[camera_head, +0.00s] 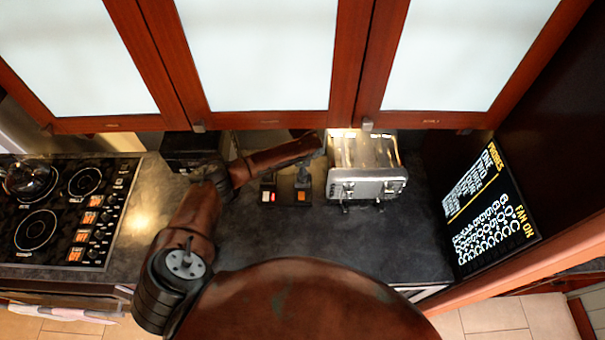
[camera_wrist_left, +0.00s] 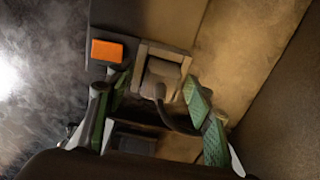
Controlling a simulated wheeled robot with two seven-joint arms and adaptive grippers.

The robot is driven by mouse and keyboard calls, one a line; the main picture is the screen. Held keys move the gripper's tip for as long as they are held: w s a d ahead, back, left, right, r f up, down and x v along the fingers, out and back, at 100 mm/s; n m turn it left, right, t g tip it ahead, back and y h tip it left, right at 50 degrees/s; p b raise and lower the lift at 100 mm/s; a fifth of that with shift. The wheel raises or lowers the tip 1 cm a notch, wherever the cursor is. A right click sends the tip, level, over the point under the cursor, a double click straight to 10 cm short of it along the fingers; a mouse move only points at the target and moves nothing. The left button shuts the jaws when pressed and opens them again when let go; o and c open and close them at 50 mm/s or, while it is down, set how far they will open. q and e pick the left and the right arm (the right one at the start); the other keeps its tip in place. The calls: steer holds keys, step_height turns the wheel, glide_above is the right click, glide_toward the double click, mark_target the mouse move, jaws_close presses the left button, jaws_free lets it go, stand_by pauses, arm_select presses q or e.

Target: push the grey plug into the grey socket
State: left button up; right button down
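In the left wrist view, the grey plug (camera_wrist_left: 161,78) sits at the square grey frame of the grey socket (camera_wrist_left: 178,54), with a dark cable curving away from it. I cannot tell how deep the plug sits. My left gripper (camera_wrist_left: 157,95) has its green-padded fingers spread on both sides of the plug. A gap shows on the left; the right pad is close to the plug, and contact is unclear. In the head view, my left arm reaches to the back of the counter, and its gripper is not clearly visible there. My right gripper is in neither view.
An orange switch (camera_wrist_left: 107,51) lies beside the socket; in the head view it shows on a dark block (camera_head: 303,187). A red-switched block (camera_head: 268,188) stands to its left. A silver toaster (camera_head: 367,170) stands close right. Cabinets (camera_head: 260,60) overhang; the front counter (camera_head: 370,240) is clear.

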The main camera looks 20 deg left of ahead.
arm_select(q)
steer(key=shift+r, duration=0.1)
step_height(320, 180, up, 7)
steer(key=shift+r, duration=0.15)
stand_by(0.4)
stand_by(0.5)
